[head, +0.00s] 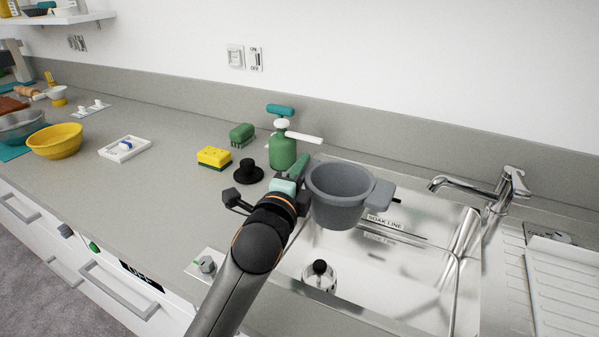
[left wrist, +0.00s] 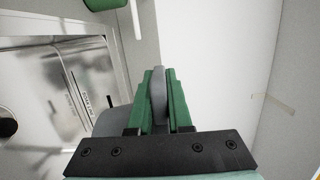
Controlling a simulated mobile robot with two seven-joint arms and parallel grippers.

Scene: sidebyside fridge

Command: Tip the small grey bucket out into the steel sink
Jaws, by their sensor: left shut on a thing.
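The small grey bucket (head: 338,191) is held upright in the air over the left part of the steel sink (head: 432,262). It has a lug on each side, and its inside looks empty from here. My left gripper (head: 297,170) is shut on its left lug. In the left wrist view, the green fingers (left wrist: 160,100) clamp the grey lug, and part of the bucket (left wrist: 113,121) shows behind them. The bucket hides part of the sink's back left edge. My right gripper is in neither view.
A chrome tap (head: 475,186) stands at the sink's back right, with a ribbed drainboard (head: 560,285) beyond. A black-knobbed thing (head: 319,274) is in the sink.

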